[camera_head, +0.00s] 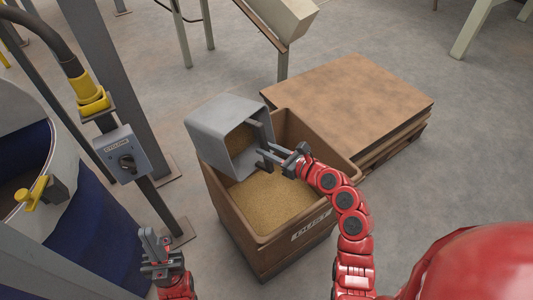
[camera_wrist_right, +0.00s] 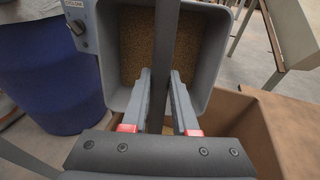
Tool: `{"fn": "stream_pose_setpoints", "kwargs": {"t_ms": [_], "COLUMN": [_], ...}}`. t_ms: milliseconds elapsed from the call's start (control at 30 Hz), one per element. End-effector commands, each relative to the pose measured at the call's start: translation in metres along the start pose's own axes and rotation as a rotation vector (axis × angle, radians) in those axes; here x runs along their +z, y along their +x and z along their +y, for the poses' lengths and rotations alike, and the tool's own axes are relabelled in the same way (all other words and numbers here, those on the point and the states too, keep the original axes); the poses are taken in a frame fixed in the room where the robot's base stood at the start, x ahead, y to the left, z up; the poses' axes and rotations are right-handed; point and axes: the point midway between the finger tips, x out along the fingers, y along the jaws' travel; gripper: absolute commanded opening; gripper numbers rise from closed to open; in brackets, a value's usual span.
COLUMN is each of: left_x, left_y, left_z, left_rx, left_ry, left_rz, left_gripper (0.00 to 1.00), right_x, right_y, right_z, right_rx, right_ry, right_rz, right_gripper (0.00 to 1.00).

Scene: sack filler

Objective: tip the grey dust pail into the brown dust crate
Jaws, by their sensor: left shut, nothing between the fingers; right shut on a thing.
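The grey dust pail (camera_head: 218,129) is tilted on its side over the brown dust crate (camera_head: 240,226), its open mouth facing right and toward me. Tan dust shows inside the pail, and tan dust lies in the crate below. My right gripper (camera_head: 276,160) is shut on the pail's dark handle bar, which crosses the mouth. In the right wrist view, the fingers (camera_wrist_right: 167,100) close on that bar, with dust in the pail (camera_wrist_right: 208,60) behind it. My left gripper (camera_head: 150,245) is shut and empty, left of the crate at the lower left.
A pallet with a brown top (camera_head: 350,100) stands right behind the crate. A grey post with a switch box (camera_head: 122,154) and a blue drum (camera_head: 85,235) stand at the left. Grey floor (camera_head: 460,200) is clear on the right.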

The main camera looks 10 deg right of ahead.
Motion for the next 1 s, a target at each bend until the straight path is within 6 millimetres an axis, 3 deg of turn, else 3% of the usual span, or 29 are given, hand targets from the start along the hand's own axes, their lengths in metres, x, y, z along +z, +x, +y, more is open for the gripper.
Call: {"fn": "stream_pose_setpoints", "kwargs": {"t_ms": [33,1000], "left_x": [0.002,0.02], "left_y": [-0.011,-0.118], "left_z": [0.001,0.006], "left_rx": [0.0,0.0], "left_ry": [0.0,0.0], "left_rz": [0.0,0.0], "left_gripper": [0.0,0.0], "right_x": [-0.006,-0.037], "right_y": [0.0,-0.029], "right_z": [-0.001,0.0], "right_rx": [-0.001,0.001], "right_ry": [-0.001,0.001], "right_rz": [-0.013,-0.385], "right_gripper": [0.0,0.0]}}
